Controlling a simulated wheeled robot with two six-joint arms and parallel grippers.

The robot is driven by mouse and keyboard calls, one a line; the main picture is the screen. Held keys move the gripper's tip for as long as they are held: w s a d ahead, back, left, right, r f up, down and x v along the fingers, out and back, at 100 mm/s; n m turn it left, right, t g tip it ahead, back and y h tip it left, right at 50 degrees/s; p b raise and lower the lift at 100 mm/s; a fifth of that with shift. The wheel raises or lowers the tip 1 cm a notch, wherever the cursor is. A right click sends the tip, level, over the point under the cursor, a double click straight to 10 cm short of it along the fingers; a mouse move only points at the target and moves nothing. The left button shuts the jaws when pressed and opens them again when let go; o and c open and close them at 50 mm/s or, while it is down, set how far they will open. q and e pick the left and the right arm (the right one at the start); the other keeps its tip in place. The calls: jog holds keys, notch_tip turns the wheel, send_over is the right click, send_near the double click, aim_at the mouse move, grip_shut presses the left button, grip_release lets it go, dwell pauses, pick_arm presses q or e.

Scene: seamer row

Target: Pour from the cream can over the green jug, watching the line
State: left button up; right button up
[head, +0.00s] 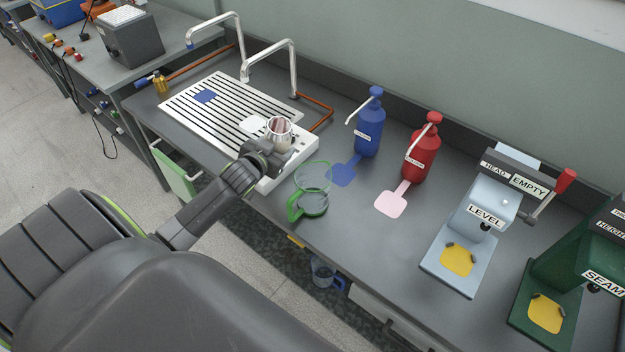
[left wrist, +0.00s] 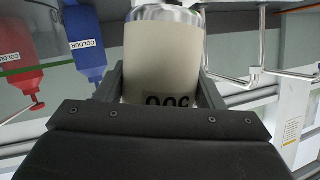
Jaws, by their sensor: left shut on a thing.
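The cream can (head: 279,131) is held in my left gripper (head: 272,148) over the right end of the slotted drain tray. Its open metal rim faces up and it looks about upright in the head view; I cannot make out its contents. In the left wrist view, the cream can (left wrist: 162,62) sits between both fingers, with dark printed digits low on its side. The green jug (head: 312,205) is clear, with a green handle and rim. It stands on the bench right of and nearer than the can, apart from it. Its line is too small to make out. My right gripper is not in view.
The drain tray (head: 190,112) has two taps behind it. A blue pump bottle (head: 369,130) and a red pump bottle (head: 421,155) stand behind the jug. Grey-blue (head: 475,215) and green (head: 565,270) seamers stand at right. Another jug (head: 322,275) is below the bench edge.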

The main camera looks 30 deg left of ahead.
pick_arm(q)
jog(key=shift+w+d+f+m+y+b, duration=0.15)
jog(key=shift+m+y+b, duration=0.25)
jog(key=shift+b, duration=0.45)
jog(key=m+b, duration=0.1)
jog(key=b, duration=0.1)
jog(key=shift+d+f+t+b, duration=0.25)
jog(key=shift+f+t+b, duration=0.05)
jog(key=shift+b, duration=0.1)
jog(key=shift+d+r+m+t+y+b, duration=0.2)
jog(key=shift+r+m+t+y+b, duration=0.15)
jog(key=shift+r+m+b, duration=0.2)
jog(key=shift+d+r+m+y+b, duration=0.1)
jog(key=shift+r+m+y+b, duration=0.2)
jog(key=shift+m, duration=0.15)
jog(key=shift+r+m+t+b, duration=0.25)
jog(key=shift+r+m+b, duration=0.1)
jog(key=shift+m+b, duration=0.1)
jog(key=shift+a+m+y+b, duration=0.2)
jog(key=shift+m+y+b, duration=0.05)
jog(key=shift+b, duration=0.35)
jog(key=shift+r, duration=0.1)
jog(key=shift+a+m+b, duration=0.1)
jog(key=shift+m+b, duration=0.2)
jog(key=shift+b, duration=0.05)
jog(key=shift+a+m+t+b, duration=0.2)
jog(key=shift+m+t+b, duration=0.55)
jog(key=shift+b, duration=0.85)
